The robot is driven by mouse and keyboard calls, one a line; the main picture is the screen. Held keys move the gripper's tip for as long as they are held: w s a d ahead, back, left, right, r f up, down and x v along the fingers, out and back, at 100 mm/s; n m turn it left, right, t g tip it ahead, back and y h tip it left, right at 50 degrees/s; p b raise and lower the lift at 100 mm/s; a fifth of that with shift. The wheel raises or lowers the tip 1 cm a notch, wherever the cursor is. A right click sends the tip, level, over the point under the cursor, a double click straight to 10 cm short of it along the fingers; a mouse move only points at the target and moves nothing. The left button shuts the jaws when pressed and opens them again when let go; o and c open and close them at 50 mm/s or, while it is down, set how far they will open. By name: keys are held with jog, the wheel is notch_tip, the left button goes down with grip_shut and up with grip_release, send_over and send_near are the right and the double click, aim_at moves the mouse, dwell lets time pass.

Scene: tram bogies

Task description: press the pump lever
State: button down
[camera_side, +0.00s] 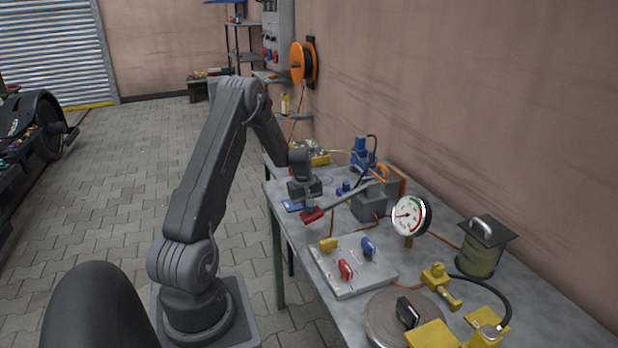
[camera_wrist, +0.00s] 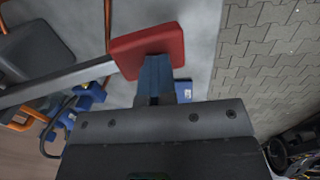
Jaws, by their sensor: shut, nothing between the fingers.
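The pump lever is a grey bar (camera_side: 345,197) that ends in a red pad (camera_side: 312,215). It slopes from the grey pump block (camera_side: 369,204) down toward the table's left edge. In the wrist view the red pad (camera_wrist: 147,48) lies just beyond my fingertips, with the bar (camera_wrist: 50,85) running off left. My gripper (camera_side: 308,203) is shut and empty, pointing down right at the pad. The fingers (camera_wrist: 154,75) overlap the pad in the wrist view; whether they touch it I cannot tell.
A pressure gauge (camera_side: 408,215) stands right of the pump. A plate with coloured valve handles (camera_side: 352,270) lies nearer the camera. Blue fittings (camera_side: 362,155) stand behind the pump. A lidded canister (camera_side: 481,250) and yellow parts (camera_side: 438,285) fill the right side.

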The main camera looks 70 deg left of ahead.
jog(key=shift+s+d+f, duration=0.15)
jog(key=shift+f, duration=0.3)
jog(key=s+r, duration=0.4)
jog(key=r, duration=1)
jog(key=shift+r, duration=0.15)
dwell(1.7)
jog(key=w+r+g, duration=0.3)
jog(key=w+r, duration=0.4)
jog(key=r, duration=0.4)
jog(key=shift+f, duration=0.1)
notch_tip(320, 180, down, 14)
jog(key=s, duration=0.2)
